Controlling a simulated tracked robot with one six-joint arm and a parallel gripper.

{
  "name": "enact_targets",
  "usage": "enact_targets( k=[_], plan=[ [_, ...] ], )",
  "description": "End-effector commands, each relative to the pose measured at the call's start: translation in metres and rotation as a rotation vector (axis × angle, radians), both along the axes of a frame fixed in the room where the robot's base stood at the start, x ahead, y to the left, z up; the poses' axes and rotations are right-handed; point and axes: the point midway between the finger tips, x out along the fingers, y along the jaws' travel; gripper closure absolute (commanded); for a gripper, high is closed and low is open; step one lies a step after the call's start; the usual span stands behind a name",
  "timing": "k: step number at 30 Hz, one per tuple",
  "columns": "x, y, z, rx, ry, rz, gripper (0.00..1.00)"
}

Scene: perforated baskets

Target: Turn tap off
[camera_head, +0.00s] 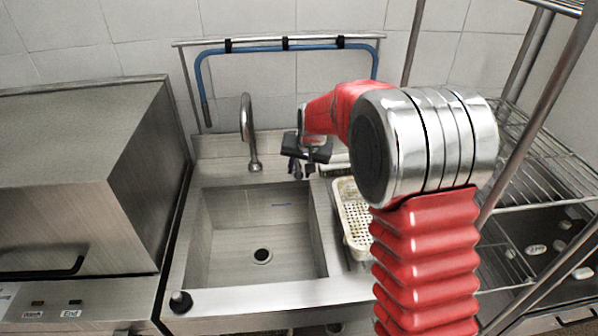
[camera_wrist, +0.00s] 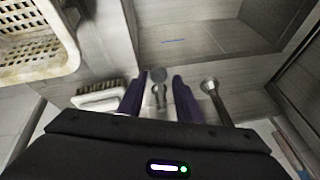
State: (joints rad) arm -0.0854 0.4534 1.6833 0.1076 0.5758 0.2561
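The metal tap has a curved spout (camera_head: 247,130) standing behind the sink basin; in the wrist view its spout (camera_wrist: 211,88) is right of my fingers. My gripper (camera_head: 301,168) is right of the spout, over the sink's back ledge, fingers pointing down. In the wrist view my gripper (camera_wrist: 160,82) is open, with a small round-topped metal piece (camera_wrist: 158,76), seemingly the tap's handle, showing between its two dark purple fingers. I cannot tell whether they touch it. In the head view this piece is hidden by my gripper. No water stream is visible.
The sink (camera_head: 220,298) has an empty basin with a drain. A cream perforated basket (camera_head: 354,222) stands right of it. A brush (camera_wrist: 98,96) lies close to my left finger in the wrist view. A steel machine (camera_head: 80,150) is at left, wire shelves (camera_head: 550,150) at right.

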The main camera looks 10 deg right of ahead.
Motion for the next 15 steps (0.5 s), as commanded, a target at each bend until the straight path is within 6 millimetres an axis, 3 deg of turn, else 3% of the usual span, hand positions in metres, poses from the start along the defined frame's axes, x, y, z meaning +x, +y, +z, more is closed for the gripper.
enact_targets(
  k=[15],
  plan=[
    [-0.034,-0.009,0.078,0.0,-0.004,-0.001,0.68]
  ],
)
